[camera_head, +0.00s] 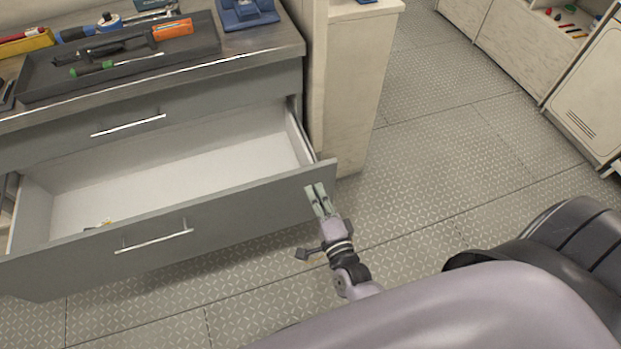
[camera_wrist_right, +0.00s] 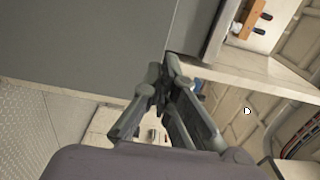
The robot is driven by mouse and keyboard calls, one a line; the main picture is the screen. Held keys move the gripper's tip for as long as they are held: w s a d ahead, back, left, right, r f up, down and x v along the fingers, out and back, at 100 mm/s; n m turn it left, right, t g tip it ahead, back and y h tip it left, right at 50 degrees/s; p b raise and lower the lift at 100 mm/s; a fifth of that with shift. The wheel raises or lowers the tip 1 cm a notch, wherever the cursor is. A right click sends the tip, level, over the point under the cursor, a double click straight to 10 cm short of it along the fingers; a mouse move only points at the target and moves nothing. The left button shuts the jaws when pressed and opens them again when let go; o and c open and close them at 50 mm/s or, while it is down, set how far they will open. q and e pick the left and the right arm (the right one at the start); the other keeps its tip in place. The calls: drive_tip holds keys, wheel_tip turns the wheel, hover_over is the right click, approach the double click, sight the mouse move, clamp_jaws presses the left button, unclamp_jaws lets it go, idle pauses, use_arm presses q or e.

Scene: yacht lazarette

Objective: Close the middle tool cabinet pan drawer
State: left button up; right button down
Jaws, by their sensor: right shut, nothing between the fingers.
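The grey pan drawer (camera_head: 245,213) of the tool cabinet is pulled well out in the head view, showing its pale, mostly empty inside. Its front carries a silver bar handle (camera_head: 154,241). A closed drawer with a similar handle (camera_head: 128,125) sits above it. My right gripper (camera_head: 316,191) is shut and empty at the right end of the drawer front, close to its outer face; I cannot tell if it touches. In the right wrist view, the fingers (camera_wrist_right: 163,82) lie near a large grey panel (camera_wrist_right: 90,40), apparently the drawer front. My left gripper is not in view.
The cabinet top holds a dark tray (camera_head: 125,68) with a green-handled screwdriver and other tools. A pale cabinet (camera_head: 358,80) stands just right of the drawers. Patterned floor (camera_head: 450,150) is open to the right. Small items (camera_head: 98,225) lie inside the drawer.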

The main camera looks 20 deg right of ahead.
sight(306, 173)
drive_tip(key=w, duration=0.3)
drive_tip(key=shift+w+d, duration=0.1)
drive_tip(key=shift+w, duration=0.55)
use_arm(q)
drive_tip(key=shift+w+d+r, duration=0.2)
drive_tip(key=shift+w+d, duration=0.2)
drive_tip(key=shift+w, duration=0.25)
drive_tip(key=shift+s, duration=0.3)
use_arm(e)
drive_tip(key=shift+w, duration=0.15)
